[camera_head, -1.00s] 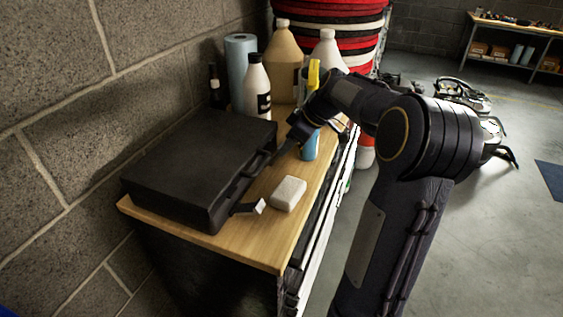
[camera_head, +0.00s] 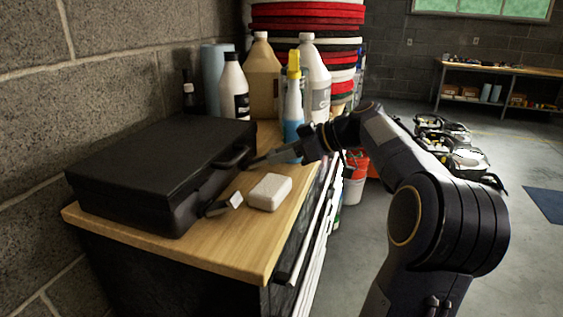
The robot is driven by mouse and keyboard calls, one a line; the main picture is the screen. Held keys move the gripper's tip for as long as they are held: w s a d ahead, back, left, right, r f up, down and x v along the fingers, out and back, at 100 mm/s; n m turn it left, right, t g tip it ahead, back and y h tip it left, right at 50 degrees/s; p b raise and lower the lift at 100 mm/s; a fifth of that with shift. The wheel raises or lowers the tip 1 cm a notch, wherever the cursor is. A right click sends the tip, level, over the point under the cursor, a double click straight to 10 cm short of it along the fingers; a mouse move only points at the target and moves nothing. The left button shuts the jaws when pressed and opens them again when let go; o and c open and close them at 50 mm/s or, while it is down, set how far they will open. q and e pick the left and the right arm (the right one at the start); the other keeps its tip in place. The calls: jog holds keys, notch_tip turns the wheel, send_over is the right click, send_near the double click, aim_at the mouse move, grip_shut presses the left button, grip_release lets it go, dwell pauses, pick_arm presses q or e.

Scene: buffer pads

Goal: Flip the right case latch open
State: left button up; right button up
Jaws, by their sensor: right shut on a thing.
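A black case (camera_head: 155,165) lies closed on the wooden top of a workbench. Its handle (camera_head: 236,157) is on the front face. My right gripper (camera_head: 256,161) reaches in from the right, low over the bench, its fingertips at the right part of the case's front, by the handle. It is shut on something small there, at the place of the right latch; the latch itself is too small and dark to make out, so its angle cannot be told. My left gripper is not in view.
A white sponge-like block (camera_head: 270,191) and a small dark tool with a pale end (camera_head: 224,204) lie before the case. A blue spray bottle (camera_head: 293,128), white bottle (camera_head: 234,90), tan jug (camera_head: 262,80) and white jug (camera_head: 315,85) stand behind. A block wall is left.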

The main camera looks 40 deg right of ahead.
jog(key=shift+f, duration=0.1)
jog(key=o, duration=1)
jog(key=v, duration=0.8)
jog(key=shift+p, duration=0.4)
